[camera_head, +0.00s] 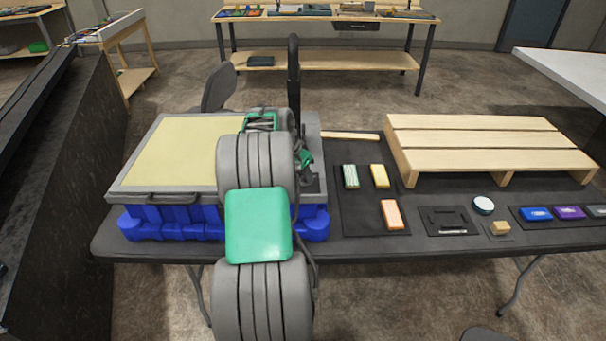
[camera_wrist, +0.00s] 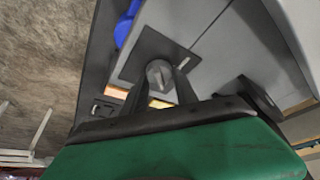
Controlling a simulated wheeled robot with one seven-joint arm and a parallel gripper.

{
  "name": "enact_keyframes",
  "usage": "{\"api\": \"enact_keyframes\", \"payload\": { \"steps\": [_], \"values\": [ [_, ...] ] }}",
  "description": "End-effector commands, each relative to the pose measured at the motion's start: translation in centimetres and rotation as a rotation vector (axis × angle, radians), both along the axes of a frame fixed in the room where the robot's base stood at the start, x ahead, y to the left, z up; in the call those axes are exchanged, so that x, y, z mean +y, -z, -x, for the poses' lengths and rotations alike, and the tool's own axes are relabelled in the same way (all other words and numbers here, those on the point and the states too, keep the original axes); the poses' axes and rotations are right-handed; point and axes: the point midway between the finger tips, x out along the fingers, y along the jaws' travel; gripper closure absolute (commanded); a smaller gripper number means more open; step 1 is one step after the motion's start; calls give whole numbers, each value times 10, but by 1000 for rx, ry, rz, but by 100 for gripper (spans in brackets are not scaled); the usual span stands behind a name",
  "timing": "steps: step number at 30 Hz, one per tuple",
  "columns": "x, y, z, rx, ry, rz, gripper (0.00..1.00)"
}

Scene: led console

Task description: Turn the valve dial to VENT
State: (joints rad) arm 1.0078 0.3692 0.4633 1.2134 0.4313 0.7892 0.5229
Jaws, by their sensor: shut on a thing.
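In the wrist view the valve dial (camera_wrist: 160,76) is a small round grey knob with a slot-like line across its face. It sits on a dark square plate (camera_wrist: 150,45) on a grey panel. A short pale mark shows on the plate beside it. My gripper (camera_wrist: 160,86) has a dark finger on each side of the dial and is shut on it. No lettering, VENT included, can be read. In the head view the grey console (camera_head: 120,187) with a pale yellow top stands on a blue base. My arm hides the dial and fingertips there.
A wooden pallet (camera_head: 480,140) lies at the table's back right. Coloured blocks lie on a dark mat (camera_head: 365,222) right of the console. A round white-topped item (camera_head: 483,205) and several coloured pieces sit farther right. A dark upright post (camera_head: 293,75) rises behind my arm.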

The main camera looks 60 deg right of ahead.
Motion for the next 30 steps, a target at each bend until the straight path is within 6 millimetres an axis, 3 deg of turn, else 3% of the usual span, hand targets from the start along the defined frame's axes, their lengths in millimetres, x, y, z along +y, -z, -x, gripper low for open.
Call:
{"api": "enact_keyframes", "payload": {
  "steps": [7,20,30],
  "values": [
    [0,0,0,0,0,0,100],
    [0,1,0,-2,-58,2,100],
    [0,3,3,-1,-292,4,100]
  ]
}}
